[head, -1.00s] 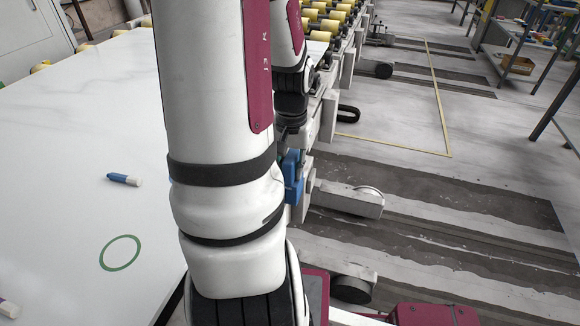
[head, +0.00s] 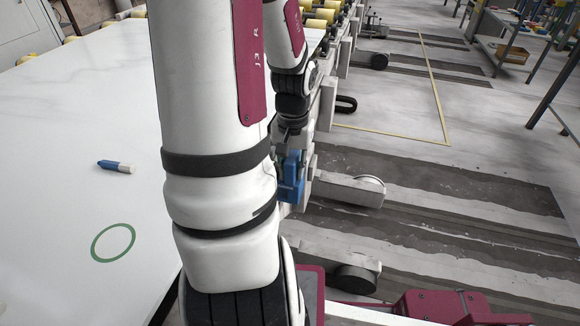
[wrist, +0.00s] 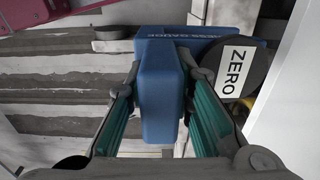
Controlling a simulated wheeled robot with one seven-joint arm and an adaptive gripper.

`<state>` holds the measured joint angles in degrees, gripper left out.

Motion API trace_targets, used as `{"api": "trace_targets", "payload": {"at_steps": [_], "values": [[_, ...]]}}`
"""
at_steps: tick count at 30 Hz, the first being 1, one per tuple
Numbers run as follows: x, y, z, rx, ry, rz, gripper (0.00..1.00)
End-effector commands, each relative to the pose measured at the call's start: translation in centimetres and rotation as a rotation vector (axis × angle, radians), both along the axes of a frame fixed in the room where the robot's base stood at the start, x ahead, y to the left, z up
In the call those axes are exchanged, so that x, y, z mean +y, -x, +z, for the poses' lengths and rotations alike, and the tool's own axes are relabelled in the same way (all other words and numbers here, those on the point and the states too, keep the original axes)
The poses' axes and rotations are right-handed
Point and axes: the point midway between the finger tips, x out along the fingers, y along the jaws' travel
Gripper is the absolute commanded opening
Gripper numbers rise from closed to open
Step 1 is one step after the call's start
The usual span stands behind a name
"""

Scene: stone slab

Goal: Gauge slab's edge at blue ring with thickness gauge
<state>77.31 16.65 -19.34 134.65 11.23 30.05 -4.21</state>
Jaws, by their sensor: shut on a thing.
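The stone slab (head: 90,90) is a broad white sheet on the left of the head view. A green ring (head: 113,243) is marked on it. No blue ring is visible; my arm covers part of the slab's right edge. The blue thickness gauge (head: 291,178) is off the slab's right side, partly behind my arm. My gripper (wrist: 163,90) is shut on the gauge's blue body (wrist: 157,112) in the wrist view. The gauge's round dark dial with a ZERO label (wrist: 237,70) faces the camera. I cannot tell whether the gauge touches the slab.
A blue-and-white marker-like piece (head: 115,166) lies on the slab. Yellow rollers (head: 322,17) stand beyond it. Grey frame beams (head: 345,190) stick out low on the right of the slab. Open floor (head: 400,100) and a shelf (head: 500,45) are further right.

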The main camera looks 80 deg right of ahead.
Motion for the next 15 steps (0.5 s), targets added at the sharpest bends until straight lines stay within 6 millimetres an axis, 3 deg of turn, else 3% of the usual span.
{"api": "trace_targets", "payload": {"at_steps": [3,15], "values": [[-0.1,-0.2,-0.9,0.000,0.001,-0.001,0.00],[-0.7,-3.0,-0.6,0.000,0.001,0.003,0.00]]}}
